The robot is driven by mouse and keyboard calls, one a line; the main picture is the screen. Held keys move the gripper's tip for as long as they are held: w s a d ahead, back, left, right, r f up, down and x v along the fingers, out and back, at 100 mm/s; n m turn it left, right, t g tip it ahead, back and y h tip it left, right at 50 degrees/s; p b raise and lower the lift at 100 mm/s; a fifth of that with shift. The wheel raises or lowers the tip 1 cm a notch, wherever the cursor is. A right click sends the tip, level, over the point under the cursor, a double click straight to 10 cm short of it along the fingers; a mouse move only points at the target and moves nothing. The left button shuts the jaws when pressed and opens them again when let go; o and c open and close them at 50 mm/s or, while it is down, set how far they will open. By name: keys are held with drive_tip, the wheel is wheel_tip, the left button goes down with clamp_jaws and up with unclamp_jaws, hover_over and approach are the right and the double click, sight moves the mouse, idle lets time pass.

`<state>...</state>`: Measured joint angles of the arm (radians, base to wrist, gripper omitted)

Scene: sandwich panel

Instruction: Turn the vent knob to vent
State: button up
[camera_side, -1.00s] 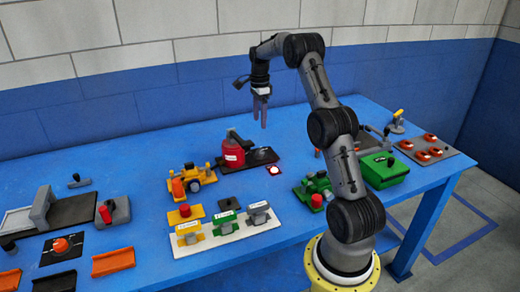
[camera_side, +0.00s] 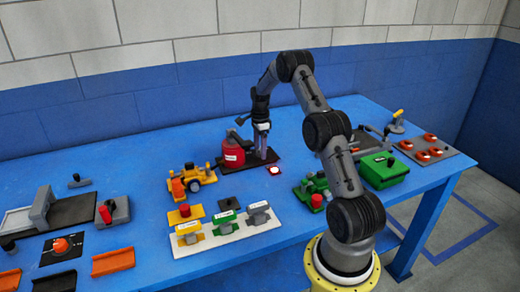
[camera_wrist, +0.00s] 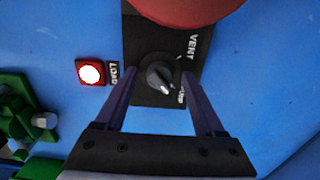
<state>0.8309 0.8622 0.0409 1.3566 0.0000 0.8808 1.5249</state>
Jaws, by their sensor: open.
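The vent knob (camera_wrist: 160,80) is a dark round knob with a light pointer mark, on a black plate (camera_wrist: 150,118) that carries the word VENT and a second, partly hidden label. In the wrist view the pointer is aimed down and slightly right, away from the VENT lettering. My gripper (camera_wrist: 163,78) is open, with one finger on each side of the knob in that view; I cannot tell whether they touch it.
The red pot (camera_side: 232,155) stands close to the left of my gripper. A lit white button in a red frame (camera_side: 274,170), labelled LOAD, lies just in front. Yellow (camera_side: 192,180) and green (camera_side: 312,190) fixtures stand nearer the front. The blue table behind the plate is clear.

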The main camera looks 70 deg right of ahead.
drive_tip(key=shift+f, duration=0.1)
clamp_jaws()
idle(0.3)
drive_tip(key=shift+n, duration=0.3)
drive_tip(key=n, duration=0.3)
drive_tip(key=shift+n, duration=0.3)
drive_tip(key=n, duration=0.4)
drive_tip(key=shift+n, duration=0.3)
drive_tip(key=n, duration=0.4)
drive_tip(key=shift+n, duration=2.5)
